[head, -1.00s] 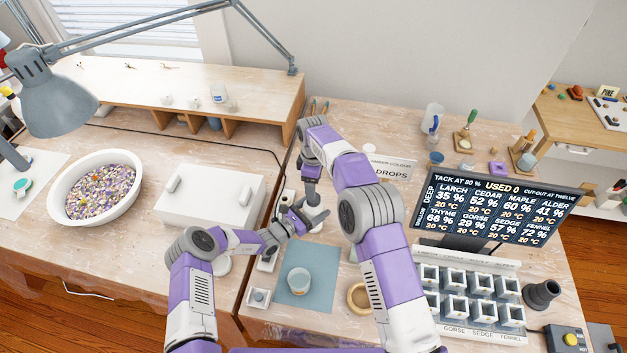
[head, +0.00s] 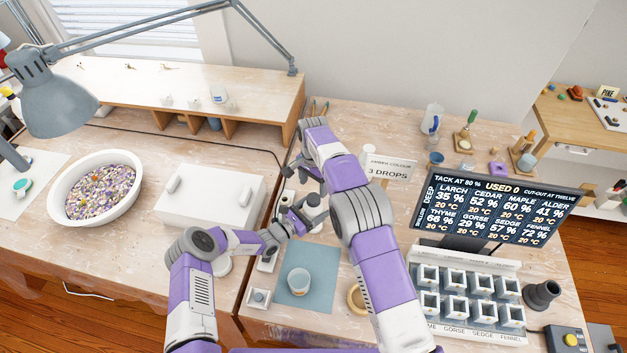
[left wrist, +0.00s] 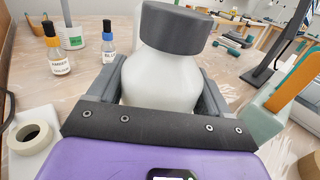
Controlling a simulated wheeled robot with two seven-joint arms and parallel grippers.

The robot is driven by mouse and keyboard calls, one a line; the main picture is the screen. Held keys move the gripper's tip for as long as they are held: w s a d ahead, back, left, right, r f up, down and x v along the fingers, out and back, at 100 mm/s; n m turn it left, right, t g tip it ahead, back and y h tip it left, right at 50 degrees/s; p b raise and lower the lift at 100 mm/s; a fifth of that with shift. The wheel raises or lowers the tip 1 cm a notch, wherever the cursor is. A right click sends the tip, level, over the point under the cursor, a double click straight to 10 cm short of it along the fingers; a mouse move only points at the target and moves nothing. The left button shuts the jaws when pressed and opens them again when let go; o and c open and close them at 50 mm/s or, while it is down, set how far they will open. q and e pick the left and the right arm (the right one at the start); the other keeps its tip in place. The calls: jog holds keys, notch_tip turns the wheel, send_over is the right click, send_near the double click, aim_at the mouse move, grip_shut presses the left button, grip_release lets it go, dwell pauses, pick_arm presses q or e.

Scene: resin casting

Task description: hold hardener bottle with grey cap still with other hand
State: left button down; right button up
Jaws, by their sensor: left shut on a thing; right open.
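The hardener bottle is white with a wide dark grey cap, which shows in the head view (head: 311,200) and large in the left wrist view (left wrist: 175,28). My left gripper (head: 300,214) is shut around the bottle's white body (left wrist: 160,82), one finger on each side, below the cap. The bottle stands upright, and its base is hidden. My right gripper (head: 297,166) is open, behind and left of the bottle in the head view, clear of the cap and partly hidden by my right arm.
A clear cup (head: 299,281) stands on a blue mat (head: 318,262) in front. Amber (left wrist: 59,52) and blue (left wrist: 108,42) dropper bottles stand beyond the hardener. A screen (head: 495,208) and a block of moulds (head: 470,290) are at right.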

aim_at(313, 198)
jog(key=m, duration=0.9)
jog(key=shift+w+r+m, duration=0.1)
jog(key=shift+r+m, duration=0.05)
jog(key=shift+m, duration=0.25)
jog(key=m, duration=0.5)
jog(key=shift+r+m, duration=0.1)
jog(key=shift+m, duration=0.3)
jog(key=m, duration=0.5)
jog(key=shift+w, duration=0.1)
jog(key=shift+f, duration=3.9)
jog(key=shift+c, duration=0.4)
